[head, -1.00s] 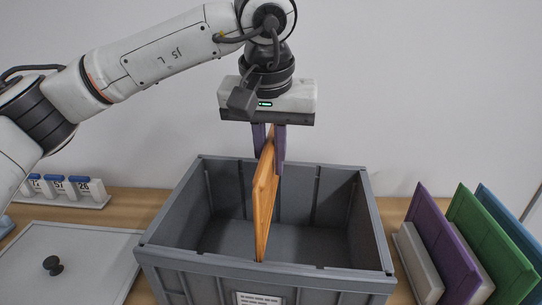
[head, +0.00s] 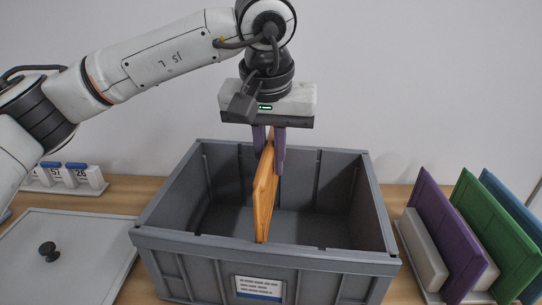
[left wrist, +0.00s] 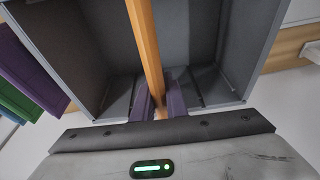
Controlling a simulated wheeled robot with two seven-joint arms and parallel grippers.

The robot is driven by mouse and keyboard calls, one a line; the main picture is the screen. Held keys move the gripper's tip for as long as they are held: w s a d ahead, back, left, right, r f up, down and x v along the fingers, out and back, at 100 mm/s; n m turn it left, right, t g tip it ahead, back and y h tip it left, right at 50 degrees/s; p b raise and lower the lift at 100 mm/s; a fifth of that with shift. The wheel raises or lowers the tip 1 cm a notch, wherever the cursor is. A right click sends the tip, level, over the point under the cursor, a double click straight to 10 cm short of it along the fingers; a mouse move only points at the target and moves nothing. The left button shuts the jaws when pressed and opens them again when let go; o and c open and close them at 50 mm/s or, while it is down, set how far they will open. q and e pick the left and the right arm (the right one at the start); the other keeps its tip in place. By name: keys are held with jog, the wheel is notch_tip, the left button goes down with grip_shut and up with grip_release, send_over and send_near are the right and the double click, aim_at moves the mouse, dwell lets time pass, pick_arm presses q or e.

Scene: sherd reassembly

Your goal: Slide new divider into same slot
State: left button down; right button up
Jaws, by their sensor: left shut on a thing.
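An orange divider (head: 265,195) stands upright, edge-on to the head view, over the middle of the grey crate (head: 262,262). My left gripper (head: 269,150) is shut on its upper edge from above. The divider's lower part shows inside the crate opening, in front of the crate's inner space. In the left wrist view the divider (left wrist: 146,45) runs away from the purple fingers (left wrist: 160,105) between the crate's walls. Slot ribs show on the crate's far wall; whether the divider sits in a slot I cannot tell. My right gripper is not in view.
A rack at the right holds a purple panel (head: 446,245), a green panel (head: 492,225) and a blue panel (head: 520,215). A grey lid (head: 95,250) with a black knob lies at the left. Numbered tags (head: 70,177) stand behind it.

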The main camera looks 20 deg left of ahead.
pick_arm(q)
jog(key=shift+f+b, duration=0.9)
jog(key=shift+f, duration=0.6)
notch_tip(320, 180, down, 9)
jog(key=b, duration=0.6)
jog(key=shift+f, duration=0.15)
dwell(0.8)
jog(key=c, duration=1.7)
grip_release()
